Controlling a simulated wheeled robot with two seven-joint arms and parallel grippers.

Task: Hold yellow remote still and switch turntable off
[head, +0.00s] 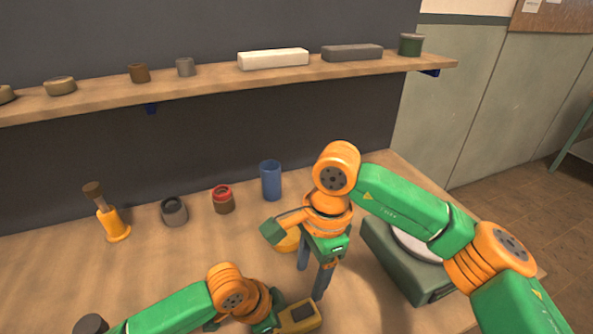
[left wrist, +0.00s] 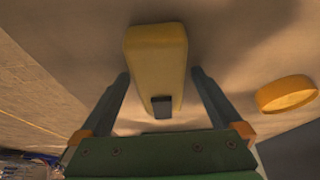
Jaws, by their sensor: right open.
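The yellow remote (head: 299,318) lies at the bottom edge of the head view, partly cut off. In the left wrist view the remote (left wrist: 156,50) sits between the two fingers of my left gripper (left wrist: 160,78). My right gripper (head: 311,280) is open and empty, pointing down just above and behind the remote. The turntable (head: 388,262) is a dark green box with a pale disc at the right, partly hidden by my right arm. I cannot make out its switch.
A yellow round object (head: 287,241) sits behind my right gripper. A blue cup (head: 270,180), a red-topped jar (head: 223,199), a grey pot (head: 174,211) and an orange holder (head: 115,226) stand along the back. A wooden shelf (head: 205,88) with small items runs above.

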